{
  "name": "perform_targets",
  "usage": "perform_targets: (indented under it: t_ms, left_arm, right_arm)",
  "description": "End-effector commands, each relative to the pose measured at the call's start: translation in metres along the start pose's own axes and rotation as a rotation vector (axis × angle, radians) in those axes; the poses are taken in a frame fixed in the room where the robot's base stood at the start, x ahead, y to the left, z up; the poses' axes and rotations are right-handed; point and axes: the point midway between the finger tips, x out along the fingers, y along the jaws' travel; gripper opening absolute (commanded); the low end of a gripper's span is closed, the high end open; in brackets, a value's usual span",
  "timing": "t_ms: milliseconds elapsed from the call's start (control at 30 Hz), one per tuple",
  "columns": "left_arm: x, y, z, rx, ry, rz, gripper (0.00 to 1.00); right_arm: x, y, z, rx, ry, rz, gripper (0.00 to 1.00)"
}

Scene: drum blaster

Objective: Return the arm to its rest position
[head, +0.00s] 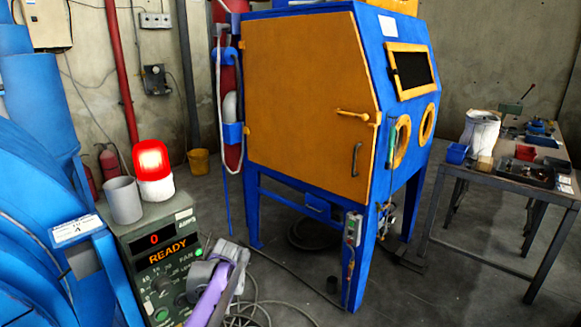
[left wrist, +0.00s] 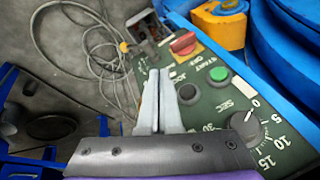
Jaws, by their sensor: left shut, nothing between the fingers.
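My left gripper (left wrist: 158,78) is shut and empty in the left wrist view, its two grey fingers together. The fingertips are over or in front of the green control panel (left wrist: 210,110); I cannot tell whether they touch it. A black button (left wrist: 188,94) is just right of the fingers, a green button (left wrist: 218,74) is further right, and a red switch (left wrist: 184,43) is above. In the head view, my left arm shows purple and grey beside the control box (head: 160,232), which reads READY and a red 0. My right gripper is not in view.
A lit red beacon (head: 152,165) and a grey cup (head: 124,200) stand on the control box. Blue machinery (head: 40,190) is close at left. A blue-and-orange blast cabinet (head: 305,105) stands ahead, a workbench (head: 500,180) at right. Cables (head: 262,310) lie on the floor.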

Motion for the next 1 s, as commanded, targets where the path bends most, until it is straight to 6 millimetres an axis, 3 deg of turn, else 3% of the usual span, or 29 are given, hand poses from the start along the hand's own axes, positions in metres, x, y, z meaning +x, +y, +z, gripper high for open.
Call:
perform_targets:
  t_ms: [33,200,433,700,1000]
  left_arm:
    - [-0.013,-0.01,0.016,0.023,0.002,0.027,0.0]
    - [-0.044,-0.036,0.068,0.108,0.02,0.118,0.0]
    - [-0.067,-0.068,0.155,0.213,0.061,0.235,0.0]
    - [-0.062,-0.095,0.26,0.315,0.128,0.35,0.0]
    - [-0.038,-0.107,0.34,0.383,0.191,0.427,0.0]
  right_arm:
    - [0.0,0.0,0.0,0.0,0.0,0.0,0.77]
    - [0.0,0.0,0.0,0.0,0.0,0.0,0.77]
    - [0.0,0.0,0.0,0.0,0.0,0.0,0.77]
    - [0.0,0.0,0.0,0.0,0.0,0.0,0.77]
    - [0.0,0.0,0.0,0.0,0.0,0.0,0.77]
